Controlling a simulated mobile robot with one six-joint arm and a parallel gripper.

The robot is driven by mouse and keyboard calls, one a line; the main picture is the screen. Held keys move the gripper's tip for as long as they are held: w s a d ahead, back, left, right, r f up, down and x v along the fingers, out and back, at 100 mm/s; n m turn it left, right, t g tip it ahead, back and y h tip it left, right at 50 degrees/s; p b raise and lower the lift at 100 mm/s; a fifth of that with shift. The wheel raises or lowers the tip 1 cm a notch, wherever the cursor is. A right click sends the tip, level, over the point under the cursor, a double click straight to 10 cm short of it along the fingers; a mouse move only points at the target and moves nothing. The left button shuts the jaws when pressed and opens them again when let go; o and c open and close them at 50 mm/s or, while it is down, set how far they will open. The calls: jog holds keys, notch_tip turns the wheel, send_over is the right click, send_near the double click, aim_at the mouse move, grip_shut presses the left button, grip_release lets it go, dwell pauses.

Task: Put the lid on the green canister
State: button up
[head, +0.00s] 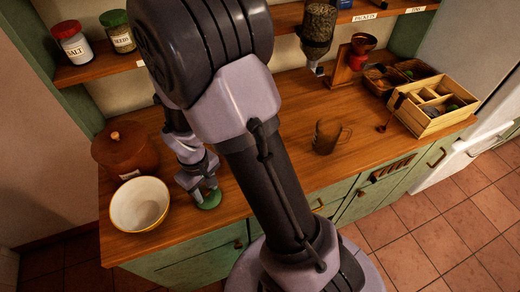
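My gripper (205,190) points down near the front edge of the wooden counter, right of the white bowl. A small round green thing (209,201) shows right under the fingertips. It looks like a flat green disc, but I cannot tell if it is the lid or the top of the canister. I cannot tell whether the fingers touch it or hold it. No other green canister shows on the counter; my arm hides much of the counter's middle. A jar labelled SEEDS with a green lid (116,19) stands on the shelf at the upper left.
A white bowl (140,205) and a brown lidded pot (125,150) stand close on the left. A brown mug (326,137) stands right of my arm. Counter (290,135) around the mug is clear.

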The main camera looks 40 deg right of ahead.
grip_shut()
jog(key=shift+r+p, duration=2.9)
jog(key=shift+r, duration=0.7)
jog(key=shift+f, duration=0.1)
